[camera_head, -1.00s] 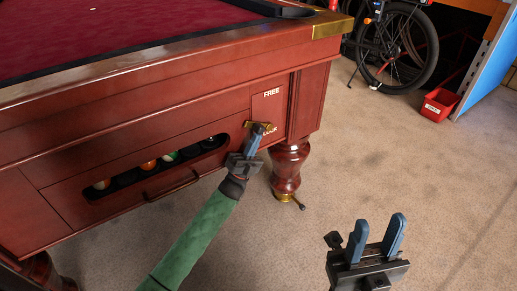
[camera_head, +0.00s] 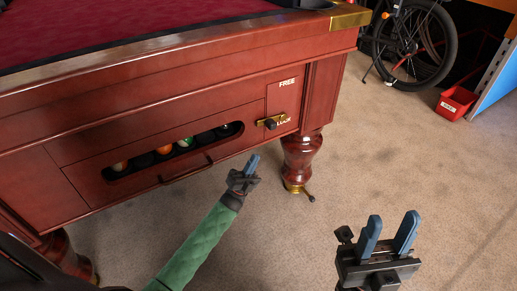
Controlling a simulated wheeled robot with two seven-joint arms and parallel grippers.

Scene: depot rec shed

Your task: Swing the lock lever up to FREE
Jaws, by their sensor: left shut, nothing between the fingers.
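The brass lock lever (camera_head: 280,119) with a dark knob lies roughly level on the pool table's front panel, across the white LOCK label (camera_head: 285,122). The FREE label (camera_head: 287,83) is above it, well clear of the lever. My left gripper (camera_head: 254,160) is shut and empty, below and slightly left of the lever, apart from it. My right gripper (camera_head: 390,234) stands open and empty over the carpet at the lower right, far from the lever.
The pool table (camera_head: 140,118) has a ball slot with several balls and a dark handle (camera_head: 187,173) left of the lever. Its turned leg (camera_head: 301,157) stands below right. A bicycle (camera_head: 413,40) and red bin (camera_head: 456,102) are at the back right. Carpet between is clear.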

